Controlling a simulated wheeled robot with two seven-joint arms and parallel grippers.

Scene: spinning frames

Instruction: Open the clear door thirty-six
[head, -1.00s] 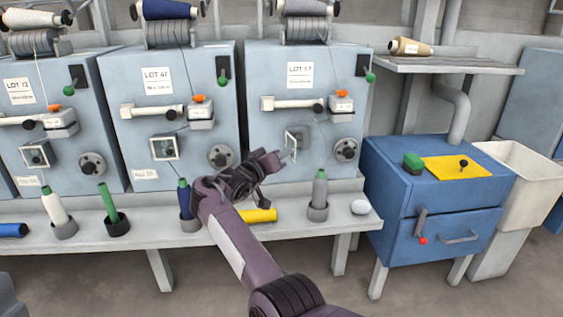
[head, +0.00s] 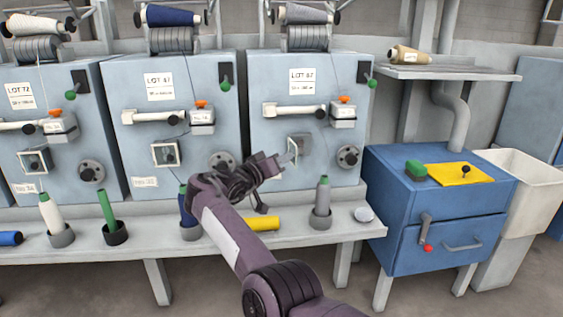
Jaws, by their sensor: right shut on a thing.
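The small clear door (head: 293,149) with a pale frame is on the front of the right-hand grey machine (head: 262,90). It appears swung out, seen nearly edge-on, with a grey recess (head: 304,141) showing to its right. My right gripper (head: 281,163) is at the door's lower part and is shut on it, though the contact is small and partly hidden by the fingers. The number thirty-six cannot be read on this machine. My left gripper is not in view.
Two similar machines on the left have shut clear doors (head: 165,154). A blue cabinet (head: 400,180) stands to the right.

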